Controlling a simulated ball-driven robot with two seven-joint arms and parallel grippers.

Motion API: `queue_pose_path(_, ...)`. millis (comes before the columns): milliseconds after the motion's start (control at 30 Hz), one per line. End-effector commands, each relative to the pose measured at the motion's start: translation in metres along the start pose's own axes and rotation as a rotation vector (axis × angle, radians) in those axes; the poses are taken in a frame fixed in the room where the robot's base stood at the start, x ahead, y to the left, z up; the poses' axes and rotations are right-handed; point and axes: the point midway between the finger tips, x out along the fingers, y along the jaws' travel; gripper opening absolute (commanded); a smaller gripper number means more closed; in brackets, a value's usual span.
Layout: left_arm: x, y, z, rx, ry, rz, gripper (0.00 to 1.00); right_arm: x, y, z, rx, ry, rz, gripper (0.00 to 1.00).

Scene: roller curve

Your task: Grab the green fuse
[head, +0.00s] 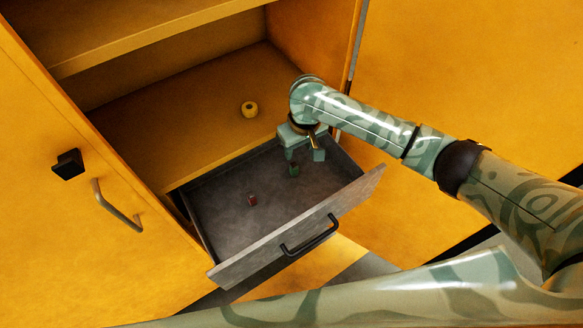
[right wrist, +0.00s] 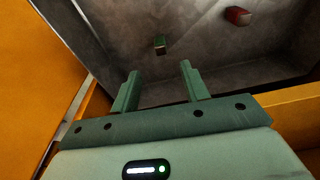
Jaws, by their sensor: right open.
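The green fuse (head: 294,170) is a small dark green piece in the open grey drawer, near its back right side. It also shows in the right wrist view (right wrist: 160,45), beyond the fingertips and lined up with the gap between them. My right gripper (head: 304,155) is open and empty, pointing down over the drawer's right side. In the right wrist view its two green fingers (right wrist: 159,72) stand apart with nothing between them. My left gripper is not in view.
A red fuse (head: 252,200) lies farther left in the drawer (head: 225,222), whose front has a black handle (head: 310,236). A yellow ring-shaped roll (head: 249,109) sits on the cabinet floor behind. The drawer's side walls and front bound the space around the fuses.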

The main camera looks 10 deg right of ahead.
Motion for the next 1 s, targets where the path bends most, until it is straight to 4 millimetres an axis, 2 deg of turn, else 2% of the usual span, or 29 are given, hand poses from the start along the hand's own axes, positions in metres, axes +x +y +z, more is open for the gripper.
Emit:
queue_pose_path(33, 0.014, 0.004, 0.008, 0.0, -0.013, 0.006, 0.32, 0.022, 0.0, 0.002, 0.0, -0.004, 0.0, 0.45)
queue_pose_path(200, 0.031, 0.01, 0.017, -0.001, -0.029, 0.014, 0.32, 0.058, 0.0, 0.001, 0.0, -0.003, 0.001, 0.45)
queue_pose_path(467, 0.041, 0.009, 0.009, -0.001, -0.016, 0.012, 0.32, 0.075, 0.0, -0.001, -0.001, 0.001, 0.001, 0.45)
queue_pose_path(767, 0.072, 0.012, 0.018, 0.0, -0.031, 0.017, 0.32, 0.121, 0.0, -0.004, -0.001, -0.001, 0.001, 0.45)
queue_pose_path(1000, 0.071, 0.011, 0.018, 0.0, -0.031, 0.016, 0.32, 0.121, 0.001, -0.005, -0.001, 0.002, 0.002, 0.45)
